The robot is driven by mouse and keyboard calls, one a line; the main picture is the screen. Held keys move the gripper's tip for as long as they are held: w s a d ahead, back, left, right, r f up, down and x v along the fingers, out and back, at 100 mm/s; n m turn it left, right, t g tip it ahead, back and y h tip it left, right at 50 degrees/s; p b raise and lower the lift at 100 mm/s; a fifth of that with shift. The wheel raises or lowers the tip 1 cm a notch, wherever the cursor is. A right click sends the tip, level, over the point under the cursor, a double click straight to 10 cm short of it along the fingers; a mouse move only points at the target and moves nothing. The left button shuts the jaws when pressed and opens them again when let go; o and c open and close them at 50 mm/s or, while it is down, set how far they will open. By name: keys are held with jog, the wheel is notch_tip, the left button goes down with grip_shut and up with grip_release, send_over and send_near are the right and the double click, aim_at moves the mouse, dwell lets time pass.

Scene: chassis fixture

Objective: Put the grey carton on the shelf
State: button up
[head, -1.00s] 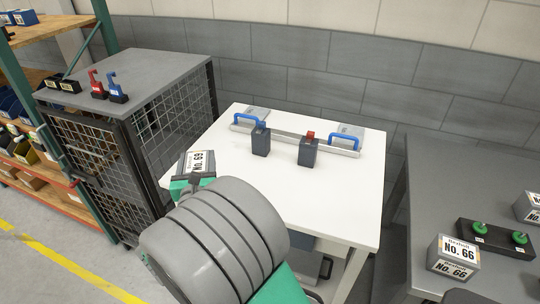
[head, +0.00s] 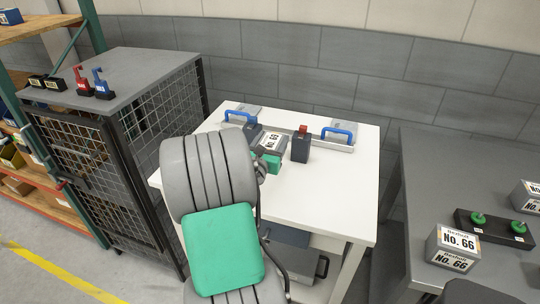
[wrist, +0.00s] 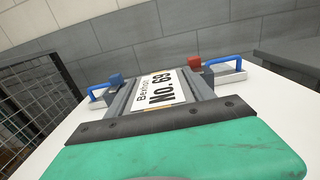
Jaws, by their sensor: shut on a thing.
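My gripper (head: 268,154) is shut on a grey carton (head: 271,141) with a white label and holds it over the white table. In the wrist view, the carton (wrist: 167,88) lies beyond my gripper's dark edge (wrist: 155,120), and its label reads No. 69. The carton is close to the dark block at the back of the table; I cannot tell whether they touch. A rack with wooden shelves (head: 45,22) stands at the far left, partly cut off. Two more grey cartons (head: 453,248) (head: 527,197), at least one marked No. 66, are on the grey table at right.
The white table's right part is clear.

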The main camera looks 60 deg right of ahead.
aim_at(270, 143)
jog(key=f, duration=0.1)
jog(key=w+d+f, duration=0.2)
jog(key=shift+f, duration=0.15)
jog(key=shift+f+b, duration=0.7)
jog(key=shift+f, duration=0.95)
jog(key=o, duration=1.3)
jog(key=shift+f, duration=0.1)
jog(key=o, duration=0.4)
